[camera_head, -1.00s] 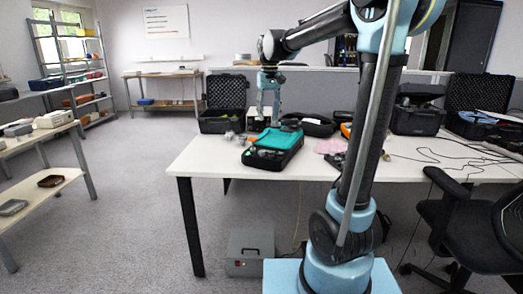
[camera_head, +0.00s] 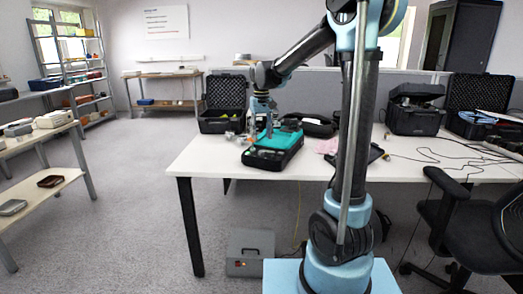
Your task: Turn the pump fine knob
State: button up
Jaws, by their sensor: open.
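A black case with a teal top (camera_head: 272,150) lies on the white table, near its left part. It appears to be an instrument in an open case; I cannot tell whether it is the pump. The fine knob is too small to make out.
An open black foam-lined case (camera_head: 222,122) stands behind my gripper. Another black case (camera_head: 416,118) and loose cables (camera_head: 430,158) are farther right. The table's (camera_head: 215,158) front left is clear.

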aim_at(262, 151)
jog(key=shift+f, duration=3.55)
jog(key=c, duration=1.1)
